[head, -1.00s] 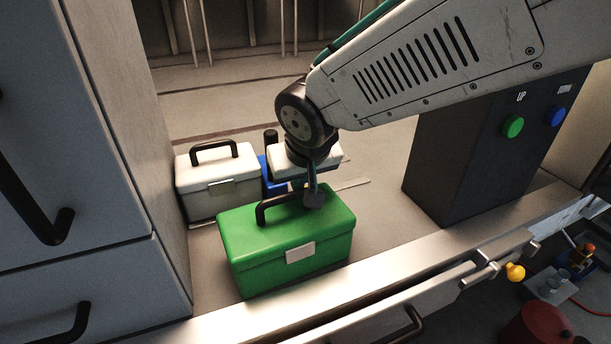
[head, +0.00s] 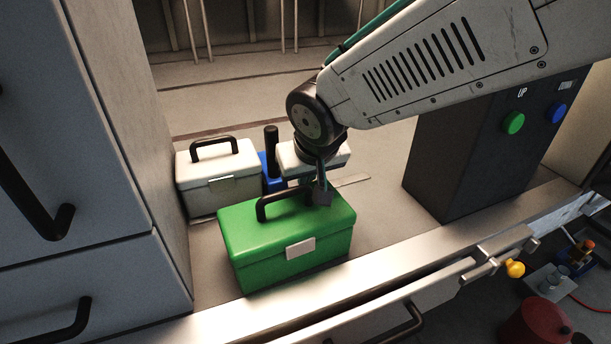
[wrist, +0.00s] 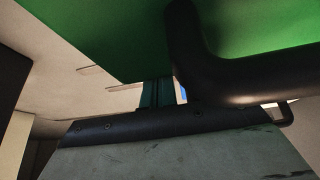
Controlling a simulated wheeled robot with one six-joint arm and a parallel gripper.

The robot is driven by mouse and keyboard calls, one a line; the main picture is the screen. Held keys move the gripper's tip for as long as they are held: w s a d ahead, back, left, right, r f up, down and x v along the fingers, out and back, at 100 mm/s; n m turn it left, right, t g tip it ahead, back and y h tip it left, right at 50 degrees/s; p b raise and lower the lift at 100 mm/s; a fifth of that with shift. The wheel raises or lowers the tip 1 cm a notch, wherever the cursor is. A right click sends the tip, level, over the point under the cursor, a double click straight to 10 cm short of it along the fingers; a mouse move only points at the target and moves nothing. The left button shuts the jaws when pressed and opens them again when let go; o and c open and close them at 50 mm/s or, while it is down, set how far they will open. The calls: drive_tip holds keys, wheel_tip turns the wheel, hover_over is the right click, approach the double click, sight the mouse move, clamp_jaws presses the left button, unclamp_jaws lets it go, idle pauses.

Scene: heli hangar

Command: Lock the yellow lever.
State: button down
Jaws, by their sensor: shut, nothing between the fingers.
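A yellow knob (head: 515,268), which seems to be the end of the yellow lever, shows at the lower right in the head view, at the end of a metal bar on the front edge of the counter. My gripper (head: 323,198) is shut and empty, far to the left of the knob, over the back right part of a green toolbox (head: 272,243). In the wrist view the closed fingers (wrist: 160,93) lie close to the toolbox's black handle (wrist: 240,76); I cannot tell whether they touch. The wrist view does not show the knob.
A white toolbox (head: 217,184) and a blue object (head: 272,182) stand behind the green one. A dark box with green and blue buttons (head: 513,123) stands to the right. Bare counter (head: 385,215) lies between. A grey cabinet (head: 90,150) closes the left side.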

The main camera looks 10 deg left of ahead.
drive_tip(key=shift+a, duration=0.1)
drive_tip(key=shift+s+a+f, duration=0.25)
drive_tip(key=shift+s+a, duration=0.2)
drive_tip(key=shift+a, duration=0.1)
drive_tip(key=v, duration=0.7)
drive_tip(key=shift+d+r, duration=0.25)
drive_tip(key=shift+r, duration=0.05)
drive_tip(key=s+d+r+m+g+h, duration=0.1)
drive_tip(key=d+m, duration=0.1)
drive_tip(key=d, duration=1)
drive_tip(key=s+d+r+m+h, duration=0.1)
drive_tip(key=d+m+h, duration=0.1)
drive_tip(key=d, duration=1)
drive_tip(key=s+d+f+m+g, duration=0.2)
drive_tip(key=s+d+f, duration=0.1)
drive_tip(key=s+d, duration=0.9)
drive_tip(key=shift+s+d+m, duration=0.35)
drive_tip(key=shift+s+m, duration=0.05)
drive_tip(key=shift+s, duration=0.75)
